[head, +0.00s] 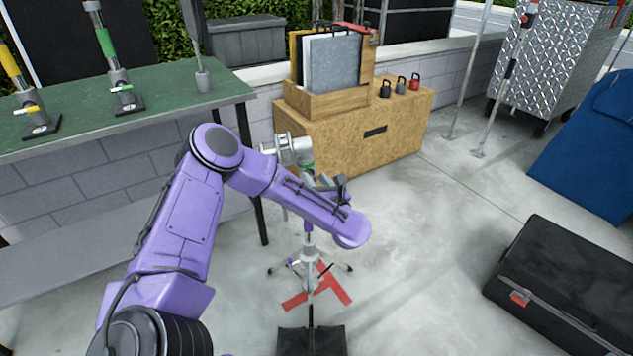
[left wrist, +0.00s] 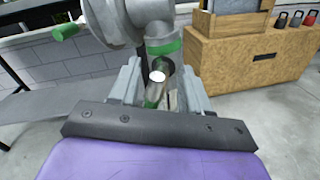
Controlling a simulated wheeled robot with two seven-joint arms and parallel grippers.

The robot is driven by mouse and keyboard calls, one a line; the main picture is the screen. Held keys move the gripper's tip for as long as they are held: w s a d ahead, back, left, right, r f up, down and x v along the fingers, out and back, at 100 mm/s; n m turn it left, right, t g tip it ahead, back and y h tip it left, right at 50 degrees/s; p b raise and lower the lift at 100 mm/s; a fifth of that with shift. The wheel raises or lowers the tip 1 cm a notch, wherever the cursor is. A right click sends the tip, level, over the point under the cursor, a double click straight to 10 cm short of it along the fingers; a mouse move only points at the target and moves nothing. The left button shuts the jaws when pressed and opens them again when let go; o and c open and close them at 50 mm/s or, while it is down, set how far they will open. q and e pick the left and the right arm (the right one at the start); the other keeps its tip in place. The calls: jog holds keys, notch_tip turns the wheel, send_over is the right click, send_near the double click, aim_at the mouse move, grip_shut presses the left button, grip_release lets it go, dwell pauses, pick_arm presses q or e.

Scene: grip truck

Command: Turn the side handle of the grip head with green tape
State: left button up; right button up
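The grey grip head (head: 290,149) with green tape (head: 308,169) tops a stand in the middle of the head view, partly hidden by my purple left arm. In the left wrist view the grip head (left wrist: 128,20) is close, with its green tape band (left wrist: 163,47) just beyond the fingers. A side handle with a green end (left wrist: 65,31) sticks out left of the head. My left gripper (left wrist: 160,88) is open, its two fingers apart on either side of a short white-ended, green-based handle (left wrist: 157,82). Contact with it cannot be told. My right gripper is out of view.
A green-topped table (head: 160,90) at left holds upright fittings with yellow and green tape. A wooden box (head: 385,130) with boards and small weights stands behind the stand. Red tape (head: 330,285) marks the floor. A black case (head: 560,285) lies right; floor between is clear.

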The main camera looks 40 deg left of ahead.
pick_arm(q)
grip_shut()
jog(key=shift+m, duration=0.3)
jog(key=f+m+t+p, duration=0.1)
jog(key=m+t, duration=0.1)
jog(key=m, duration=0.8)
jog(key=f+m+t+h+p, duration=0.1)
jog(key=m+t, duration=0.1)
jog(key=m, duration=0.7)
jog(key=f+m+t, duration=0.1)
jog(key=m+t, duration=0.1)
jog(key=m, duration=0.8)
jog(key=shift+a+f+m+h+p, duration=0.25)
jog(key=shift+f+m+h+p, duration=0.05)
jog(key=shift+f+p, duration=0.1)
jog(key=shift+r+t, duration=0.1)
jog(key=shift+t, duration=0.2)
